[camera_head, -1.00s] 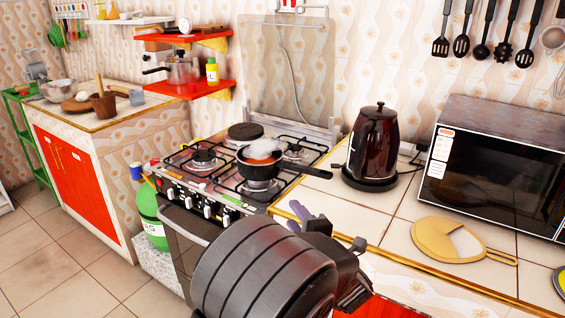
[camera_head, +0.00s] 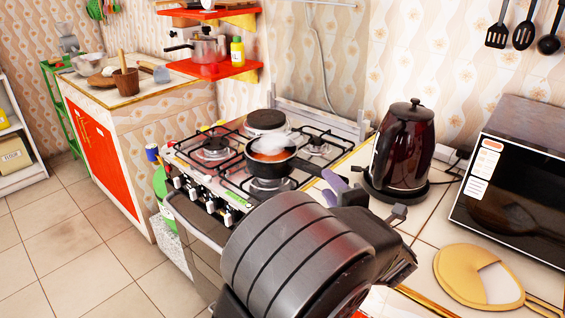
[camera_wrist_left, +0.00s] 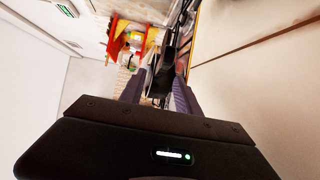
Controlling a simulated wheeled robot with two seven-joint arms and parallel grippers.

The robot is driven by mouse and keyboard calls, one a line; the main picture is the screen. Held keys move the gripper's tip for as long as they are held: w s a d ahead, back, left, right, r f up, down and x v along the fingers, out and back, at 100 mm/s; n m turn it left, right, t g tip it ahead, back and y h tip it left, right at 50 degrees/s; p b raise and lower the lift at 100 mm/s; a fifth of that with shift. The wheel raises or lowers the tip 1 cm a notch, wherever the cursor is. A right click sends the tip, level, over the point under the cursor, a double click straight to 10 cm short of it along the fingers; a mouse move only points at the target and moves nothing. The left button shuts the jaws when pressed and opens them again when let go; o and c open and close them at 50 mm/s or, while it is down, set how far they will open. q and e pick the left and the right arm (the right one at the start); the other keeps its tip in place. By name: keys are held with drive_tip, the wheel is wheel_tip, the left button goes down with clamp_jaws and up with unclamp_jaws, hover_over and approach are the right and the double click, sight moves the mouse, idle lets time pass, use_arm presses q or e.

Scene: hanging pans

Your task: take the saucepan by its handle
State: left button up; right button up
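The saucepan (camera_head: 262,163) is small and black, with reddish contents and pale steam. It sits on the gas stove at a front burner, its dark handle (camera_head: 306,168) pointing right toward my left gripper. My left gripper (camera_head: 335,188) has its purple fingertips at the handle's outer end, which they partly hide. In the left wrist view the two fingers (camera_wrist_left: 160,95) stand apart, with a long dark shape between them that looks like the handle (camera_wrist_left: 167,62). Contact cannot be told. My right gripper is not in view.
A dark red kettle (camera_head: 402,150) stands close to the right of my left gripper. A microwave (camera_head: 515,190) and a yellow round board (camera_head: 462,275) are farther right on the tiled counter. The stove (camera_head: 215,170) has several raised grates. Red shelves (camera_head: 212,70) hang behind.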

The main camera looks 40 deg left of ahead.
sight(319, 170)
use_arm(q)
drive_tip(key=shift+x, duration=1)
drive_tip(key=shift+a, duration=0.1)
drive_tip(key=x, duration=0.5)
drive_tip(key=shift+w+f+b, duration=0.15)
drive_tip(key=shift+w+b, duration=0.05)
drive_tip(key=shift+b, duration=0.15)
drive_tip(key=shift+c, duration=0.2)
clamp_jaws()
idle(0.6)
